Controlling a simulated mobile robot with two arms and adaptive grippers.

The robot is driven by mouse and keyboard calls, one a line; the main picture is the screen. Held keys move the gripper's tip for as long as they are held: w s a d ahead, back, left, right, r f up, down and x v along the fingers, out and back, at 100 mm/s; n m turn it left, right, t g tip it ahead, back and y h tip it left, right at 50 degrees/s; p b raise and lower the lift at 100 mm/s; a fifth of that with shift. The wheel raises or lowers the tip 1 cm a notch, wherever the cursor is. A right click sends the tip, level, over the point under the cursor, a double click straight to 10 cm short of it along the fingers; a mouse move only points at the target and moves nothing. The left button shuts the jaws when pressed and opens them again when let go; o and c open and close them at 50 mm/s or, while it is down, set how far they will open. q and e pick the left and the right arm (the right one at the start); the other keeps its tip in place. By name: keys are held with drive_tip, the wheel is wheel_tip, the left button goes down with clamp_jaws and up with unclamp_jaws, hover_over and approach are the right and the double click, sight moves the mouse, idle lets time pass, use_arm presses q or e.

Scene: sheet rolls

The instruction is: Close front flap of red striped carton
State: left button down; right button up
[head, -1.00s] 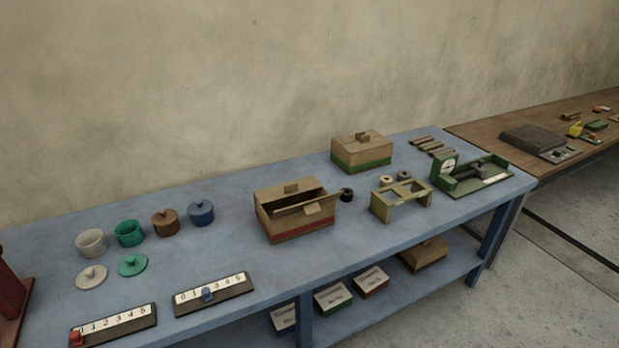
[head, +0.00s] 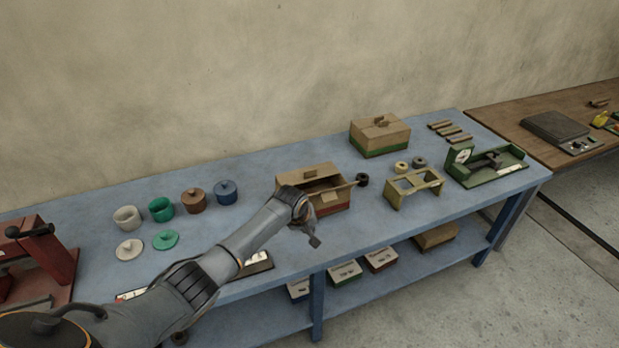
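The red striped carton (head: 332,207) stands on the blue bench, a tan box with a red band along its lower edge. Its top is partly open, with a dark gap showing behind the raised front flap (head: 341,187). My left gripper (head: 311,228) is in front of the carton's near left side and hides part of its front and flap. Its fingers are small and seen edge-on, so I cannot tell their opening or whether they touch the carton. My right gripper is out of view.
A dark ring (head: 362,180) lies by the carton's right side, near a yellow stand (head: 414,188). A green striped carton (head: 380,136) stands behind. Cups (head: 161,209) and lids (head: 165,240) are at left. My arm crosses over a number scale (head: 258,263).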

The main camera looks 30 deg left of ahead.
use_arm(q)
drive_tip(key=w+a+r+n+p, duration=0.1)
drive_tip(key=w+r, duration=0.2)
drive_tip(key=r, duration=0.3)
drive_tip(key=w+a+r+n, duration=0.1)
drive_tip(key=w+a+r, duration=0.1)
drive_tip(key=r, duration=0.4)
wheel_tip(320, 180, down, 10)
drive_tip(key=b, duration=1)
drive_tip(key=shift+w+d+f+t, duration=0.2)
drive_tip(key=shift+w+d+t, duration=0.05)
drive_tip(key=shift+t, duration=0.05)
wheel_tip(320, 180, up, 9)
drive_tip(key=p, duration=0.9)
drive_tip(key=shift+p, duration=0.4)
